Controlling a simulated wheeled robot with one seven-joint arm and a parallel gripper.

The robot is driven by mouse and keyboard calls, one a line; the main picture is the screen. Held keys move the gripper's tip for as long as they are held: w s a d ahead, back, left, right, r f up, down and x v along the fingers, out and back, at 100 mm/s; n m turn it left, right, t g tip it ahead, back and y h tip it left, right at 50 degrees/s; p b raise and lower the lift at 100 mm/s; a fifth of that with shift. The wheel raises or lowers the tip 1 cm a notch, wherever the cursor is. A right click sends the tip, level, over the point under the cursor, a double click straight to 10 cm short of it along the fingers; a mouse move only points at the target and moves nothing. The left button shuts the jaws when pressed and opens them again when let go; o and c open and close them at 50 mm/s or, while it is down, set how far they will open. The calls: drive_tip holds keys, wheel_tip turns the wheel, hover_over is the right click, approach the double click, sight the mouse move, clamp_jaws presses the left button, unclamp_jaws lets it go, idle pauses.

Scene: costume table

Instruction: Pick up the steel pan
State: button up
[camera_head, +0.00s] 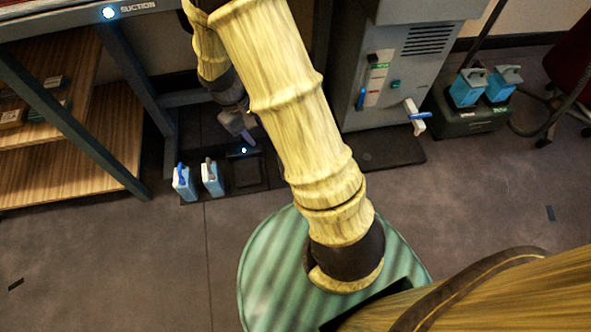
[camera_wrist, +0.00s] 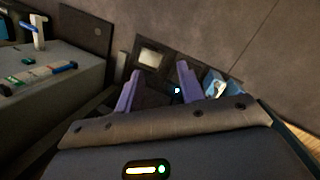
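My gripper (camera_head: 250,141) hangs low over a dark floor mat beside the workbench in the head view. In the wrist view its two purple fingers (camera_wrist: 158,68) are apart, with nothing clearly held between them. A pale square plate (camera_wrist: 150,58) in a dark frame lies beyond the left fingertip; it may be the steel pan, but I cannot be sure. In the head view a dark square unit (camera_head: 245,175) with a small light lies just below the gripper. No pan is clearly recognisable there, and my arm hides part of the area.
Two blue-and-white containers (camera_head: 198,181) stand left of the gripper. A wooden shelf unit (camera_head: 90,160) is at the left, a grey machine (camera_head: 400,90) at the right. A dark green case (camera_head: 470,115) carries two blue containers. The front left floor is mostly clear.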

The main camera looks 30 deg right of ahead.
drive_tip(key=w+f+n+t+h+b, duration=0.1)
drive_tip(key=w+f+n+h+b, duration=0.1)
drive_tip(key=f, duration=1.7)
drive_tip(key=w+f+n+h+b, duration=0.2)
drive_tip(key=f+n+h+b, duration=0.3)
drive_tip(key=f, duration=1.5)
drive_tip(key=h+b, duration=0.2)
drive_tip(key=h, duration=0.2)
drive_tip(key=shift+n+t, duration=0.3)
drive_tip(key=shift+t, duration=0.1)
drive_tip(key=shift+w+f, duration=0.1)
drive_tip(key=shift+f, duration=0.05)
drive_tip(key=b+x, duration=0.5)
drive_tip(key=x, duration=0.6)
drive_tip(key=shift+d, duration=0.6)
